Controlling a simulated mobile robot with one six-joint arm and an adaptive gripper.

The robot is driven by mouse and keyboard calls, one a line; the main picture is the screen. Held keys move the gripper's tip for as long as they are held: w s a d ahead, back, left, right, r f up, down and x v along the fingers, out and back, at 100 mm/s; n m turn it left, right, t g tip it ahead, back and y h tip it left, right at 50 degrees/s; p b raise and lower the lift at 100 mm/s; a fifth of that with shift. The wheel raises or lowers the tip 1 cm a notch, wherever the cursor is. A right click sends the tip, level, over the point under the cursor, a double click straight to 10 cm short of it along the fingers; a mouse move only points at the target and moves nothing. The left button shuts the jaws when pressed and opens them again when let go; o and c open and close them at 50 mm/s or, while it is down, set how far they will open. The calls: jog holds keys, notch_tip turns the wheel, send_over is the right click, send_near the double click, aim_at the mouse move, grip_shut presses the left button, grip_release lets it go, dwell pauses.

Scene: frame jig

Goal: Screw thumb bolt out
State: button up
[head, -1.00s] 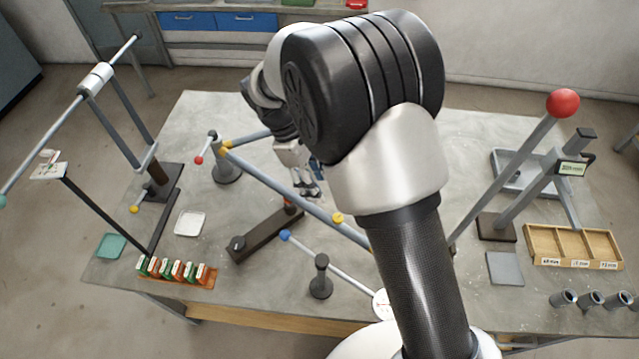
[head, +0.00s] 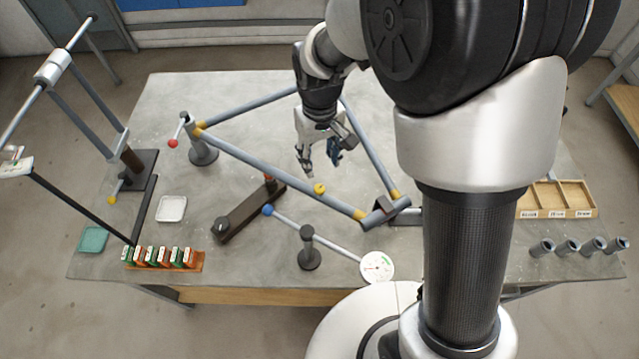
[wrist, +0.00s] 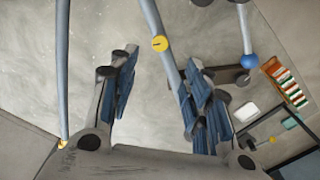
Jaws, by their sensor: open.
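A frame of grey tubes (head: 270,173) with yellow joints stands over the table. My gripper (head: 322,162) is open and empty, just behind and above that knob in the head view. In the wrist view its blue-padded fingers (wrist: 160,85) are spread, with the tube passing by the right finger. A dark bar (head: 245,212) lies in front, with a small reddish part (head: 269,180) at its far end.
A clamp post with a red-tipped handle (head: 173,143) holds the frame's left corner. A blue-ended rod with a dial (head: 378,267) stands in front. Coloured blocks in a rack (head: 165,258) are at front left. A wooden tray (head: 556,200) is at right.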

aim_at(319, 188)
notch_tip(319, 188, down, 12)
jog(key=shift+r+b, duration=0.15)
jog(key=shift+b, duration=0.65)
jog(key=shift+c, duration=0.2)
grip_shut()
